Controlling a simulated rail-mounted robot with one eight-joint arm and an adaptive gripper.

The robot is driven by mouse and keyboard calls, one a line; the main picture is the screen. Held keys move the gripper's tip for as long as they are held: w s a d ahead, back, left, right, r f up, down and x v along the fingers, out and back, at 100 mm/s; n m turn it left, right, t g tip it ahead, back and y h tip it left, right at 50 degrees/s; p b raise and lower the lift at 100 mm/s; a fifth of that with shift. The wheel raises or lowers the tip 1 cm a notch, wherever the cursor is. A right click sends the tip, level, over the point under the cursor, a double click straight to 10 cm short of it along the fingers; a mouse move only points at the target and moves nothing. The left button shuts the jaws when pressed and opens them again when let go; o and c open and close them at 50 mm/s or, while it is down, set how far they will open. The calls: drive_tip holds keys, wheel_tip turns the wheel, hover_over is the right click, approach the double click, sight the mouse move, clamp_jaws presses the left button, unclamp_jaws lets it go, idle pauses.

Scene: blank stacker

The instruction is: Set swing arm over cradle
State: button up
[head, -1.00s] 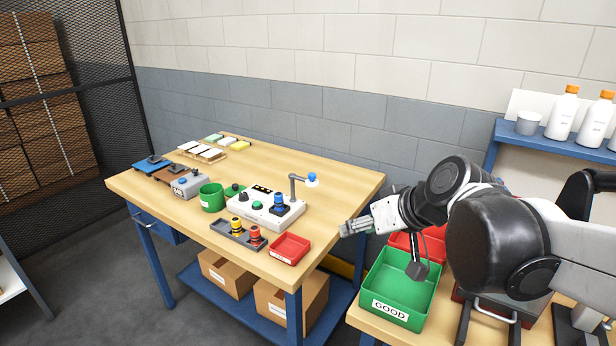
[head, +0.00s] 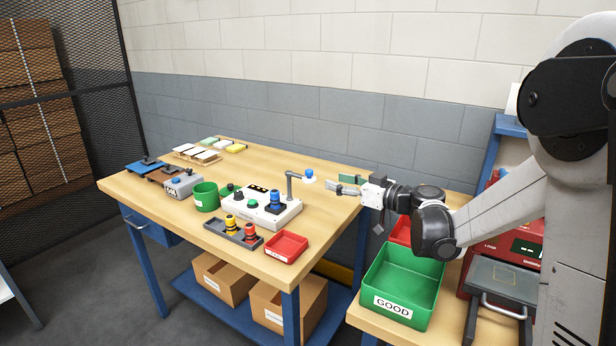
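The swing arm (head: 290,184) is a thin grey post with a short horizontal bar, rising at the back of a white fixture (head: 237,212). Its bar points right and ends in a pale disc with a blue knob (head: 309,174). A blue and dark piece (head: 277,200), which may be the cradle, sits on the fixture left of the post; the swing arm's end is not over it. My gripper (head: 334,188) points left, just right of the knob and apart from it in the picture. Its fingers are too small to tell whether they are open or shut.
A grey tray (head: 208,225) with yellow and red pieces and a red bin (head: 286,247) lie in front of the fixture. A green cup (head: 206,197) stands left. A green GOOD bin (head: 402,285) is below my arm. The table's back right is clear.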

sight(312, 172)
drive_tip(key=shift+t+y, duration=0.3)
drive_tip(key=shift+t, duration=0.2)
drive_tip(key=x, duration=0.4)
drive_tip(key=w+d+f+x, duration=0.1)
drive_tip(key=x, duration=0.7)
drive_tip(key=shift+w+f+b, duration=0.25)
drive_tip(key=shift+w+b, duration=0.15)
drive_tip(key=shift+w, duration=0.05)
clamp_jaws()
